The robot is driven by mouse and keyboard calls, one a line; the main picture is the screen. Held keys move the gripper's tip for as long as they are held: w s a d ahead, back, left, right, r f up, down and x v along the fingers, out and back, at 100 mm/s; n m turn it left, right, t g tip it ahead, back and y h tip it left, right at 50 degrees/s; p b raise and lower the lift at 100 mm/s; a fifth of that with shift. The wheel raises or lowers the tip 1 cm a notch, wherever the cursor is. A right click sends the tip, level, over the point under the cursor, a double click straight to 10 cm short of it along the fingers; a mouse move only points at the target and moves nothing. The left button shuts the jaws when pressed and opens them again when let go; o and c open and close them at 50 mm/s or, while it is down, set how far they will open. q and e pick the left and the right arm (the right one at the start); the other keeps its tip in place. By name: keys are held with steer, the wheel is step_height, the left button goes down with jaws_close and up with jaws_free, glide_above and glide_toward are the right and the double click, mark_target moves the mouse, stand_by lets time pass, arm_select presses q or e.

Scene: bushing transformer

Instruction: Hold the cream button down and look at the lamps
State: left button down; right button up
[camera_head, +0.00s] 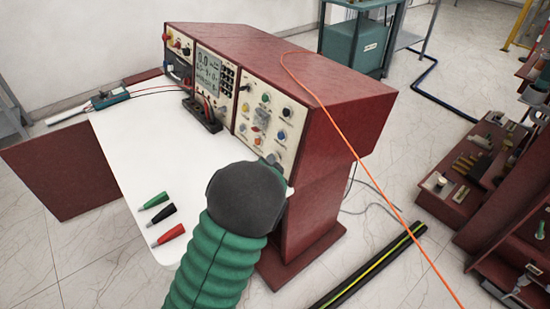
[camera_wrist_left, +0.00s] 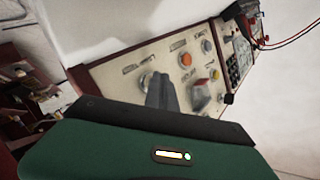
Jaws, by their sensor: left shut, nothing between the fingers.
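The maroon console (camera_head: 330,95) has a cream front panel (camera_head: 246,105) with several coloured round lamps or buttons, among them a green one (camera_head: 265,97) and a blue one (camera_head: 282,134). I cannot tell whether any is lit. My left gripper (camera_head: 271,159) is shut and empty at the panel's lower right corner. In the left wrist view its fingers (camera_wrist_left: 160,88) overlap a pale round button (camera_wrist_left: 146,80), likely the cream one, and partly hide it. Whether they touch or press it I cannot tell. An orange round piece (camera_wrist_left: 185,60) shows beside it. My right gripper is out of view.
An orange cable (camera_head: 350,150) hangs over the console to the floor. Other maroon equipment (camera_head: 470,170) stands at the right.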

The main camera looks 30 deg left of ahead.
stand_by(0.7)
arm_select(q)
steer(key=shift+s+a+r, duration=0.2)
steer(key=shift+s+a, duration=0.1)
steer(key=shift+s, duration=0.45)
steer(key=shift+s+a+r+p, duration=0.2)
steer(key=shift+s+a, duration=0.1)
steer(key=shift+s, duration=0.4)
steer(key=shift+s+a+r+p, duration=0.2)
steer(key=shift+s+a+p, duration=0.1)
steer(key=shift+s, duration=0.35)
steer(key=shift+s+a+r+p, duration=0.2)
steer(key=shift+s+a, duration=0.1)
steer(key=shift+s, duration=0.65)
